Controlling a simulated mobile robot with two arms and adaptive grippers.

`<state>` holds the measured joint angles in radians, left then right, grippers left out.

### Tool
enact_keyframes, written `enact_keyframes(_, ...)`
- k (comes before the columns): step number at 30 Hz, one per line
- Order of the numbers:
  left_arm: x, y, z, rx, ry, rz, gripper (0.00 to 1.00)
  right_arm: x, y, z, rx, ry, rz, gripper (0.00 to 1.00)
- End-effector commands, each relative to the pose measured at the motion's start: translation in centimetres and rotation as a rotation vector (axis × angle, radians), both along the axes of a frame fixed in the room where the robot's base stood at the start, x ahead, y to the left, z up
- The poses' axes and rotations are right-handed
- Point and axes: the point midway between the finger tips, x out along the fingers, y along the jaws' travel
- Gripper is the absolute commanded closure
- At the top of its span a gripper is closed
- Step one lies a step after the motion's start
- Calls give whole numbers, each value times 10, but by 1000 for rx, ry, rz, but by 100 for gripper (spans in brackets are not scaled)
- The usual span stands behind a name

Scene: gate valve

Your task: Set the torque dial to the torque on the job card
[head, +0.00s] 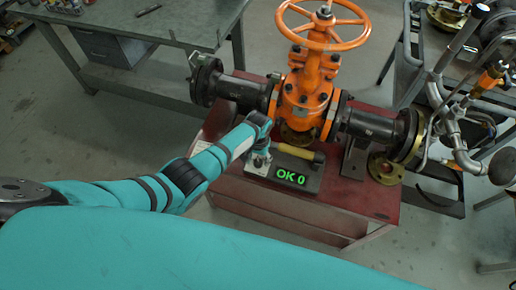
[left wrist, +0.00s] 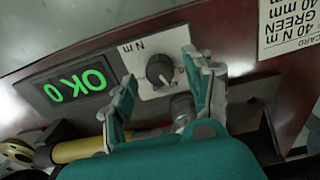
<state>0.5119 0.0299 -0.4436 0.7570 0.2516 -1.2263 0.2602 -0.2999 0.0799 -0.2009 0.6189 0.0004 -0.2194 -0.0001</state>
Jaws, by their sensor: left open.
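The torque dial (left wrist: 160,70) is a dark round knob with a pale pointer line on a white plate marked N m, in the left wrist view. The pointer's scale value is too small to read. My left gripper (left wrist: 161,92) is open, with one finger on each side of the dial; I cannot tell whether they touch it. In the head view the left gripper (head: 259,159) is over the tool panel and hides the dial. The job card (left wrist: 288,25), partly cut off, shows 40 N m and GREEN. A green display (left wrist: 78,87) reads OK 0. My right gripper is not in view.
A yellow-handled tool (head: 300,152) lies behind the display on the red stand (head: 370,198). The orange gate valve (head: 305,95) with its handwheel and dark pipes rises just behind. Workbenches stand at the back left (head: 160,30) and right.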

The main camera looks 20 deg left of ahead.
Motion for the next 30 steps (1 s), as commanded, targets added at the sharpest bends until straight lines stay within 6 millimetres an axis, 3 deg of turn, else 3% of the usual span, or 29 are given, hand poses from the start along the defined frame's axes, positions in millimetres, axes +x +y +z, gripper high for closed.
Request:
enact_keyframes(15, 0, 1, 92, 1, -3, 0, 46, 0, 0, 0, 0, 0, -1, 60)
enact_keyframes(21, 0, 1, 106, 2, 0, 0, 46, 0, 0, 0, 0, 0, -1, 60)
enact_keyframes(30, 0, 1, 107, 2, 0, 0, 46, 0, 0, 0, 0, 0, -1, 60)
